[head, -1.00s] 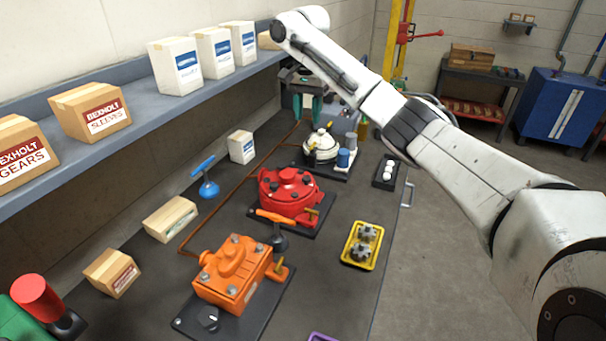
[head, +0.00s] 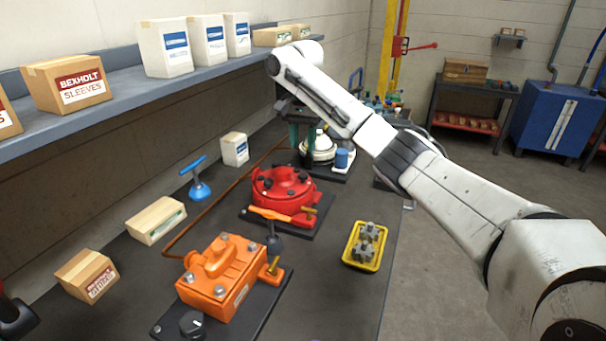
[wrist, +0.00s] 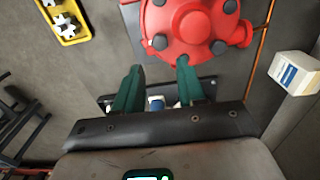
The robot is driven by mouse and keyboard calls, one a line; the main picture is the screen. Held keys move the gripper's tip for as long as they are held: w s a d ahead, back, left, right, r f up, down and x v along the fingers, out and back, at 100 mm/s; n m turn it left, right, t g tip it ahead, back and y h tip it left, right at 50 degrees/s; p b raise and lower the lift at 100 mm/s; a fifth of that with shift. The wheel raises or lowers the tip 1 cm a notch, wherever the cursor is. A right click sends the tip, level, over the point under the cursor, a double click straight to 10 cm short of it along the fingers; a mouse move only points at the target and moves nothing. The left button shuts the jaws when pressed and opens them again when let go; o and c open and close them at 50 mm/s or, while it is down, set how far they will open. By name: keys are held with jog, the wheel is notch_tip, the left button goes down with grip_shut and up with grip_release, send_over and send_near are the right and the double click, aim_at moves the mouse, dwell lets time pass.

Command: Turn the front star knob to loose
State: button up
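Several dark knobs ring the top of the red motor (head: 285,190), which also fills the top of the wrist view (wrist: 190,30). The orange motor (head: 222,275) stands nearest, with a round black knob (head: 192,323) on its base plate. Grey star-shaped parts (head: 367,235) lie in a yellow tray (head: 356,260). I cannot tell which of these is the front star knob. My gripper (head: 303,128) is above the bench, by the white motor (head: 318,150) and behind the red one. Its green fingers (wrist: 158,70) are apart and empty, with a gap from the red motor.
A shelf (head: 120,110) with boxes runs along the left wall above the bench. A blue-handled tool (head: 196,180) and a white box (head: 235,149) stand on the bench's left side. An orange lever (head: 268,214) lies across the red motor's front.

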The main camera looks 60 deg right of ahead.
aim_at(303, 174)
notch_tip(303, 174, down, 9)
dwell(0.3)
grip_shut()
dwell(0.4)
